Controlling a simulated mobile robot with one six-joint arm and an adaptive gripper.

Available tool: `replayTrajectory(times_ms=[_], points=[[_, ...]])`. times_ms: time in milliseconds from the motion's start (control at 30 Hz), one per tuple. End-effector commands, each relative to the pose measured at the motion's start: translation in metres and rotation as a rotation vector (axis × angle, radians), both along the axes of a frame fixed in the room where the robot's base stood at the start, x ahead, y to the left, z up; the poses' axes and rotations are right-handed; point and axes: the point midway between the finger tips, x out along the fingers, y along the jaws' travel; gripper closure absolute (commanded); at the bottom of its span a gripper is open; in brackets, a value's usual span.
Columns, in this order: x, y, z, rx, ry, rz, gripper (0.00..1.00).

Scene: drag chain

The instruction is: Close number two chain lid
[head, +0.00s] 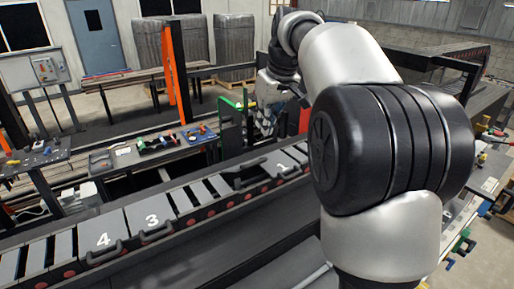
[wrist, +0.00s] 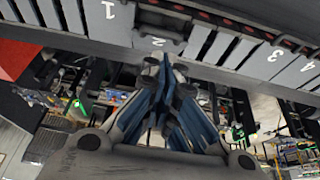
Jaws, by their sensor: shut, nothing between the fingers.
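The lid numbered 2 (wrist: 158,43) is at the top middle of the wrist view. It looks darker than its neighbours and seems tilted out of line with them. In the head view a dark raised piece (head: 240,178) stands between lids 3 and 1, where lid 2 belongs. My gripper (wrist: 165,60) is shut and empty, its blue-grey fingertips together just below the number 2 lid in the wrist view. Whether they touch it I cannot tell.
Lid 1 (head: 283,165), lid 3 (head: 152,216) and lid 4 (head: 103,240) lie flat along the drag chain, with dark handles on their near edges. A workbench with tools (head: 160,145) stands behind the chain. An orange post (head: 176,75) rises behind it.

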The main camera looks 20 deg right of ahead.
Motion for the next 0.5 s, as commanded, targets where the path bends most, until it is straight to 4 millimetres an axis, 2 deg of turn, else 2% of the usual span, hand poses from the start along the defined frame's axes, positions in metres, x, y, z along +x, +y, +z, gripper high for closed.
replayTrajectory(times_ms=[33,300,500], points=[[0.003,0.001,-0.012,0.001,0.005,0.001,1.00],[0.024,0.004,-0.065,-0.001,0.006,0.001,1.00],[0.036,0.006,-0.096,-0.001,0.005,0.001,1.00]])
